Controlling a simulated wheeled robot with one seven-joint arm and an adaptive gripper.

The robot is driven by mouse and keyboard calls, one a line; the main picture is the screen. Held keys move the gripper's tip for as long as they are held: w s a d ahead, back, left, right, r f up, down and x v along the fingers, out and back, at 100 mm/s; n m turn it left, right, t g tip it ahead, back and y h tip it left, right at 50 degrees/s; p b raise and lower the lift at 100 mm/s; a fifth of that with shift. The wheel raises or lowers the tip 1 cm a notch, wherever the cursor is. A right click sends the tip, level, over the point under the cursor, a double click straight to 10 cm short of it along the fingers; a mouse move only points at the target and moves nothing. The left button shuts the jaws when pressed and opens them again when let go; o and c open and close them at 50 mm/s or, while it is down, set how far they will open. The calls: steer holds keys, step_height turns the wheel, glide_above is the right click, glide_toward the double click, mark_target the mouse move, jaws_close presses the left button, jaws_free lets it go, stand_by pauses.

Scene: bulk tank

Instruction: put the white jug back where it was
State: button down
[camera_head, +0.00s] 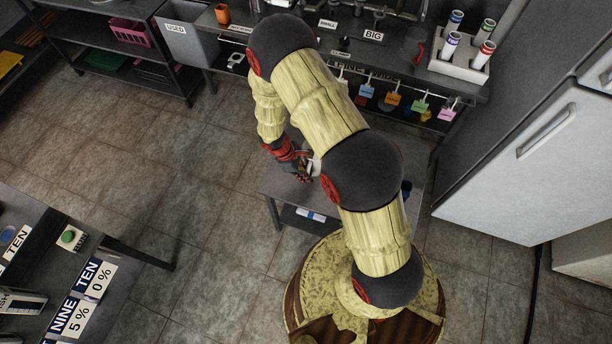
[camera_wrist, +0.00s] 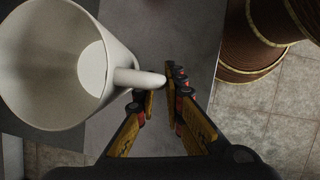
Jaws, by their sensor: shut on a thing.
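In the wrist view the white jug (camera_wrist: 93,68) fills the left side, its open mouth facing the camera and its handle pointing right. My gripper (camera_wrist: 160,90) is shut on the end of that handle, with a finger on either side. In the head view my gripper (camera_head: 302,172) is over the small grey table (camera_head: 277,186), and only a pale bit of the jug (camera_head: 314,165) shows beside it. My arm hides most of the jug there. I cannot tell whether the jug touches the table.
A long counter (camera_head: 400,76) runs along the back, with labels, hanging coloured tags and a white rack (camera_head: 458,66) of tubes. A white fridge (camera_head: 540,150) stands at the right. A dark table (camera_head: 40,245) is at the left. The tiled floor between is clear.

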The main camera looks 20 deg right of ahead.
steer(key=shift+f, duration=0.1)
steer(key=c, duration=1.9)
jaws_free()
